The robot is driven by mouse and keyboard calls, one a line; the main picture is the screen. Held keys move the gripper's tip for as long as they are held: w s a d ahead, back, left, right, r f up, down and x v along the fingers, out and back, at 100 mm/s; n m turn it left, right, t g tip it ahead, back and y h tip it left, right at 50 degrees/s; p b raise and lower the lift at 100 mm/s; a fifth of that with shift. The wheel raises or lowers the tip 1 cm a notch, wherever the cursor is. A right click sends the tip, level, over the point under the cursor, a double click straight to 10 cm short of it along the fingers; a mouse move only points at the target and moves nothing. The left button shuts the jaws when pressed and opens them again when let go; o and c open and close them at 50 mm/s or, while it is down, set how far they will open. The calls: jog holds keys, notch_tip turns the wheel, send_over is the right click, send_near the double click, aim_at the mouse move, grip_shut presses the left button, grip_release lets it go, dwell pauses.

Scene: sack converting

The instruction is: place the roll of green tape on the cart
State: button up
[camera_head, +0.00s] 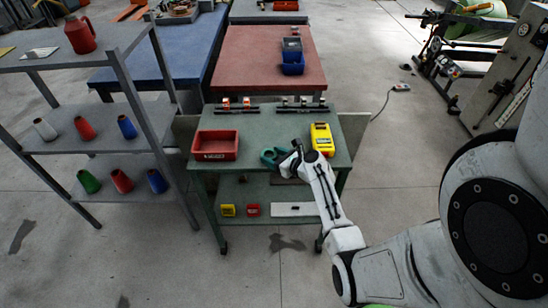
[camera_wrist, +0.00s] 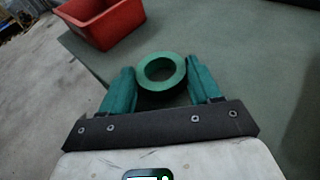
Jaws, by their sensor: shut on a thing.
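The roll of green tape (camera_wrist: 161,57) is a ring between the two green fingers of my gripper (camera_wrist: 163,76) in the wrist view. My gripper is shut on it. In the head view my gripper (camera_head: 273,156) is over the front middle of the cart (camera_head: 258,125), a green-topped trolley with a lower shelf. There the tape is hard to tell from the green fingers. I cannot tell whether the roll touches the cart top.
On the cart top are a red bin (camera_head: 215,145) to the left, a yellow device (camera_head: 322,139) to the right and dark racks (camera_head: 301,106) at the back. The red bin also shows in the wrist view (camera_wrist: 103,22). A grey shelf (camera_head: 90,144) with cones stands left.

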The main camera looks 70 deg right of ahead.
jog(key=shift+f, duration=0.1)
jog(key=o, duration=1)
jog(key=shift+o, duration=0.2)
